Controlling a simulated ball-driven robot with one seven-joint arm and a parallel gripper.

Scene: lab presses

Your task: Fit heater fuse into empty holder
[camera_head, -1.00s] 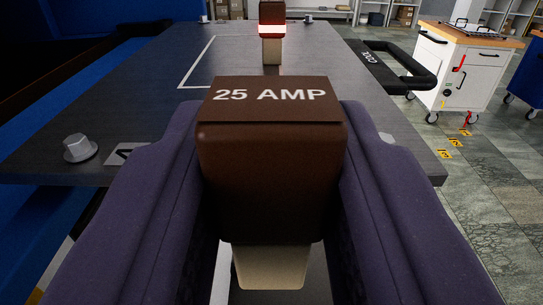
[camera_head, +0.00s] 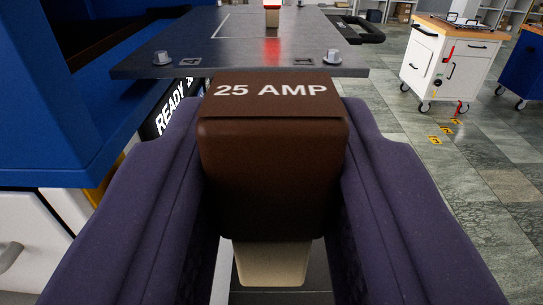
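A brown fuse (camera_head: 272,165) marked "25 AMP" fills the middle of the head camera view, with a pale prong end (camera_head: 272,263) pointing down. My gripper (camera_head: 272,190) is shut on it, with one purple padded finger on each side. The fuse is upright and held in the air in front of the near edge of a dark grey panel (camera_head: 240,52). No empty holder can be made out.
Two grey bolts, left (camera_head: 161,58) and right (camera_head: 333,57), sit on the panel's near corners. A blue housing (camera_head: 60,110) is close on the left, above a white cabinet. A "READY" sign (camera_head: 172,112) shows beneath the panel.

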